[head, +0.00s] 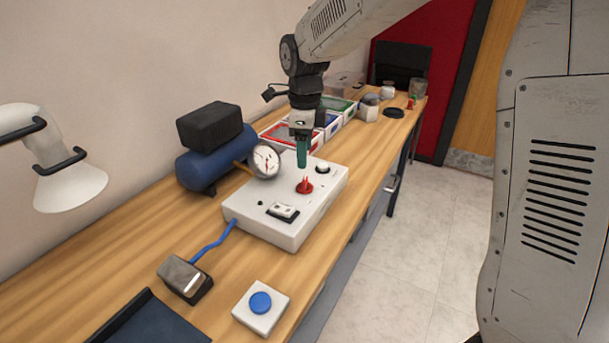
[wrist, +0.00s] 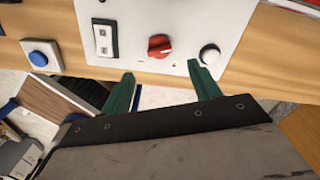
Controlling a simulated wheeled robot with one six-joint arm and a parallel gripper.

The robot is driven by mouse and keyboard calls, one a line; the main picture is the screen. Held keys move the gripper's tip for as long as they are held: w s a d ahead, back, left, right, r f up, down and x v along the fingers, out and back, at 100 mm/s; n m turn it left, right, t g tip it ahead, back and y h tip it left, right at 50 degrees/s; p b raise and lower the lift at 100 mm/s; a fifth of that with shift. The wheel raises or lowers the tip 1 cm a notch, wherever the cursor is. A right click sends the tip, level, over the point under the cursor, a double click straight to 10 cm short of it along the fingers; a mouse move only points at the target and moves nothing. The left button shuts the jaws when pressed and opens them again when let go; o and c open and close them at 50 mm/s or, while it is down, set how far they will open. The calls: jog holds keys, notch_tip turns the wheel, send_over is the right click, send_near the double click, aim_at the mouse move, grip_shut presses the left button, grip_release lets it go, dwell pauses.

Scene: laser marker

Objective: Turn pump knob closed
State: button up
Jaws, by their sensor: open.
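The red pump knob (head: 305,186) sits on top of the white control box (head: 240,212), between a black-framed rocker switch (head: 283,212) and a white round button (head: 322,168). In the wrist view the red knob (wrist: 160,46) lies ahead of the fingertips, with a small white mark on its face. My gripper (head: 302,156) points down above the box, near the knob. Its two green fingers (wrist: 162,75) are apart with nothing between them, and they do not touch the knob in the wrist view.
A pressure gauge (head: 266,161) and a blue tank (head: 197,172) with a black block stand behind the box. A foot pedal (head: 185,279) and a blue-button box (head: 260,304) are nearer. Colored trays (head: 290,136) and jars lie beyond. The wooden bench (head: 100,255) has clear room at left.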

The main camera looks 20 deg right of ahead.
aim_at(305, 180)
notch_tip(305, 180, down, 8)
jog(key=shift+r, duration=0.1)
dwell(0.4)
jog(key=c, duration=1)
